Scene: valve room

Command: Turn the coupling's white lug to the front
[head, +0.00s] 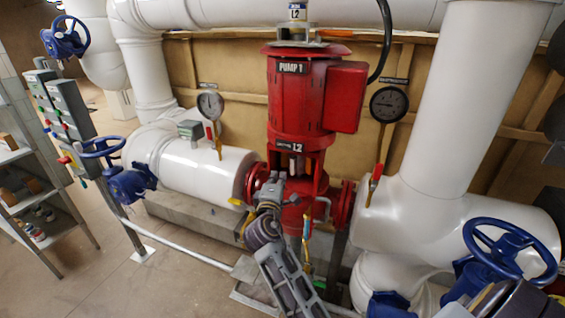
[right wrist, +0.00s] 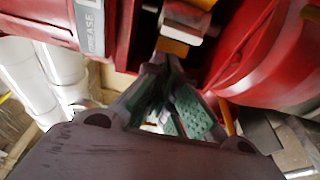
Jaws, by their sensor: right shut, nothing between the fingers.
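The red pump labelled PUMP 1 (head: 297,100) stands upright in the middle of the head view. My right gripper (head: 277,180) reaches up from below to the opening in its red frame, under the L2 label. It is shut and looks empty. In the right wrist view the gripper (right wrist: 165,62) has its green-padded fingers converging just below an orange block (right wrist: 172,47). A pale block (right wrist: 186,19), probably the coupling's white lug, is just above that. I cannot tell whether the fingertips touch either block. The rest of the coupling is hidden or in shadow. My left gripper is not in view.
Red pump casing (right wrist: 262,60) stands close to the right of the fingers. White pipes (head: 430,140) flank the pump. A blue handwheel (head: 510,250) stands at the lower right, another (head: 103,147) at the left. The floor (head: 90,250) at left is partly clear.

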